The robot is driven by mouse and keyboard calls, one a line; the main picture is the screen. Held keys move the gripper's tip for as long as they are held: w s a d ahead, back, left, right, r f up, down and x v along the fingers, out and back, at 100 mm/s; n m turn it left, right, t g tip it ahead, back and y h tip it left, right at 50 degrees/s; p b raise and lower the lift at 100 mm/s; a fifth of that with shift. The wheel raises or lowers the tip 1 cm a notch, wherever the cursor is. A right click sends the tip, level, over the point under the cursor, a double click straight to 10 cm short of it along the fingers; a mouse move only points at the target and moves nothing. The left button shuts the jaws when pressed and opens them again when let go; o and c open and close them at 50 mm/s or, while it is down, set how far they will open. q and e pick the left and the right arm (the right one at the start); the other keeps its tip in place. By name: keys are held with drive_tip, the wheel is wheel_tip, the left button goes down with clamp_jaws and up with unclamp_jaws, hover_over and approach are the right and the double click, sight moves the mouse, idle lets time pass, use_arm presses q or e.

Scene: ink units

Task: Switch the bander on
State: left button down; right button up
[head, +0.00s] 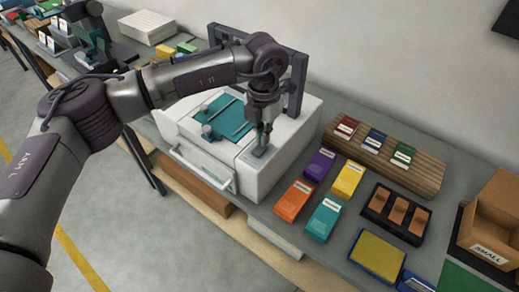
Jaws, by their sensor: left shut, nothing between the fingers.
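A white boxy machine (270,176), which looks like the bander, stands on the bench in the middle of the head view. It has a teal top panel, a front handle bar and a dark upright frame behind. My left gripper (266,146) points down over the right front of its top, at a small grey panel (256,155). The gripper is shut and empty, with its tips at or just above this panel. I cannot tell whether they touch. The fingertips partly cover the panel, and no on or off sign can be made out. My right gripper is out of view.
Orange (294,200), purple (320,164), yellow (347,178) and teal boxes (323,219) lie close right of the machine. Beyond are a wooden rack (425,172), a black tray (373,202) and a cardboard box (497,215). A dark machine (92,35) stands far left.

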use_arm(q)
drive_tip(key=shift+f+b, duration=0.5)
drive_tip(key=shift+f, duration=0.4)
drive_tip(key=shift+r+p, duration=1.35)
drive_tip(key=shift+r, duration=2.25)
